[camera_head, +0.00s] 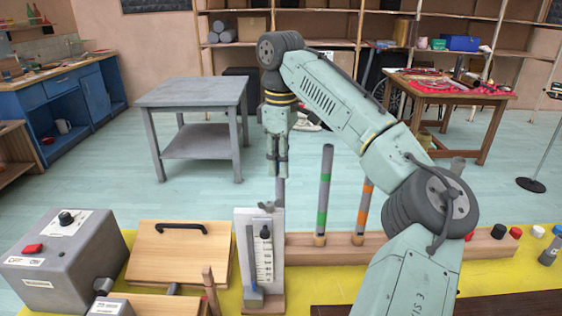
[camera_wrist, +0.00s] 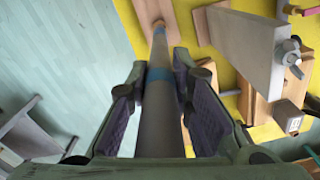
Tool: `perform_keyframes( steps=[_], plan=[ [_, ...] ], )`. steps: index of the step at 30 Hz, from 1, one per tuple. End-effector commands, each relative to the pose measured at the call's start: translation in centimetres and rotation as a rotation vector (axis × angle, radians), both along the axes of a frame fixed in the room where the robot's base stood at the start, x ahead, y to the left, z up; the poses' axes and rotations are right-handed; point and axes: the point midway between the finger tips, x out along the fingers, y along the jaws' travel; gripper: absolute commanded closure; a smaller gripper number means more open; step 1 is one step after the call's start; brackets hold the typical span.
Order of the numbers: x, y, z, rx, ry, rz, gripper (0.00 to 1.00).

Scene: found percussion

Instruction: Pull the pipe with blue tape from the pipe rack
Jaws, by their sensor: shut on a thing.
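The grey pipe with blue tape (camera_wrist: 156,115) runs between my fingers in the wrist view. Its blue band lies between the fingertips, and its far end meets the wooden pipe rack (camera_wrist: 150,8); I cannot tell how deep it sits. My gripper (camera_wrist: 160,88) is shut on this pipe. In the head view my gripper (camera_head: 277,172) points down above the left end of the rack (camera_head: 342,246). A short length of the pipe (camera_head: 279,191) shows below it; the rest is hidden behind an upright board. A green-banded pipe (camera_head: 324,188) and an orange-banded pipe (camera_head: 363,210) stand in the rack.
The upright white-faced board (camera_head: 262,262) stands in front of the rack's left end. A grey switch box (camera_head: 65,265) and a wooden panel with a black handle (camera_head: 178,262) stand left of it. Small capped items (camera_head: 498,231) are at the right. A grey table (camera_head: 192,93) stands behind.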

Motion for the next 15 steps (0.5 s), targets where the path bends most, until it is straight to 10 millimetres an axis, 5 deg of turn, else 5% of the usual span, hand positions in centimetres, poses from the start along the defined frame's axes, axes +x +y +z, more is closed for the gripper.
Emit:
perform_keyframes(
  steps=[15],
  plan=[
    [0.0,0.0,0.21,0.0,-0.001,0.0,1.0]
  ],
)
